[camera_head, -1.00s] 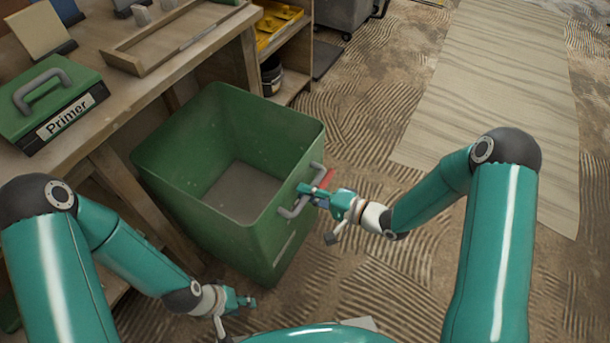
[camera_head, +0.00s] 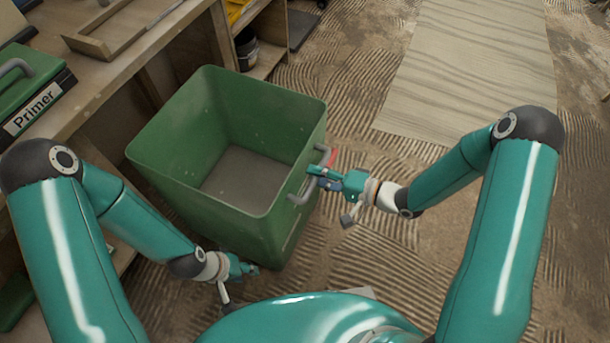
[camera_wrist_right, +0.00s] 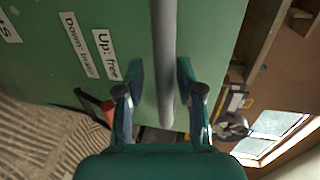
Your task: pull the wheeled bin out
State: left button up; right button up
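The green wheeled bin (camera_head: 205,145) stands upright and open-topped in front of the workbench, and it looks empty. Its grey handle (camera_head: 296,194) is on the side facing right. In the right wrist view, the handle bar (camera_wrist_right: 164,60) runs between the fingers (camera_wrist_right: 162,90). A red-tipped lever (camera_wrist_right: 107,110) shows beside them, near labels "Up: free" and "Down: brake". My left gripper (camera_head: 243,268) hangs low by the bin's near side; its opening is unclear.
The wooden workbench (camera_head: 85,85) at left carries a green box marked "Primer" (camera_head: 32,108) and a wooden tray. A dark pot (camera_head: 246,50) sits on a shelf behind the bin. A pale sheet (camera_head: 465,75) lies on the ridged floor at right, where there is free room.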

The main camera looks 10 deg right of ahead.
jog(key=shift+a+r, duration=0.1)
jog(key=shift+a, duration=0.05)
jog(key=v, duration=1.2)
dwell(0.5)
